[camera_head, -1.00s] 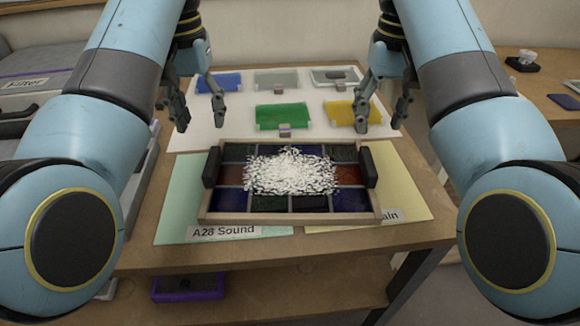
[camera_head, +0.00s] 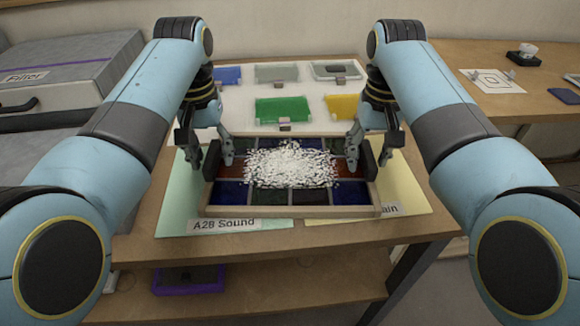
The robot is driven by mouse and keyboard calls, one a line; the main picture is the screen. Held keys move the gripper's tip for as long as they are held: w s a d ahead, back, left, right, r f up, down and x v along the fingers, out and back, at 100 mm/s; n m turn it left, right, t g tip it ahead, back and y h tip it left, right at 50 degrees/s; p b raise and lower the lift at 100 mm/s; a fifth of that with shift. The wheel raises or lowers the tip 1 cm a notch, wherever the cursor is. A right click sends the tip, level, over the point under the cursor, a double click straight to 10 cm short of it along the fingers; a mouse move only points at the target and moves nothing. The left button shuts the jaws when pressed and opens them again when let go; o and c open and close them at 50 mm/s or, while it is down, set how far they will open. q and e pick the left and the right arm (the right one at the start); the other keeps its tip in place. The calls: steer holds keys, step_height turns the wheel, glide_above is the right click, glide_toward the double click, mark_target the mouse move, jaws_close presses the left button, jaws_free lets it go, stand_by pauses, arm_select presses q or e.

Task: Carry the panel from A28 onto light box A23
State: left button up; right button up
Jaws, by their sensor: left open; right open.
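The panel (camera_head: 290,197) is a framed grid of dark blue, green and red glass with a heap of white grains (camera_head: 290,165) on its middle. It lies on a green sheet labelled A28 Sound (camera_head: 180,205) and a yellow sheet (camera_head: 410,190) whose label is partly hidden. It has a black handle at each end. My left gripper (camera_head: 213,160) is open at the left handle (camera_head: 211,158). My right gripper (camera_head: 368,158) is open at the right handle (camera_head: 366,160). I cannot tell whether the fingers touch the handles. Light box A23 is not identifiable here.
Behind the panel a white board (camera_head: 320,108) holds green (camera_head: 282,109), yellow (camera_head: 343,106), blue and grey glass pieces. A grey case labelled Filter (camera_head: 60,80) stands at the left. Another table (camera_head: 470,60) is at the right. A purple-edged tray (camera_head: 188,280) sits on the lower shelf.

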arm_select(q)
steer(key=shift+f, duration=0.15)
arm_select(e)
steer(key=shift+f, duration=0.15)
arm_select(q)
jaws_close()
arm_select(e)
jaws_close()
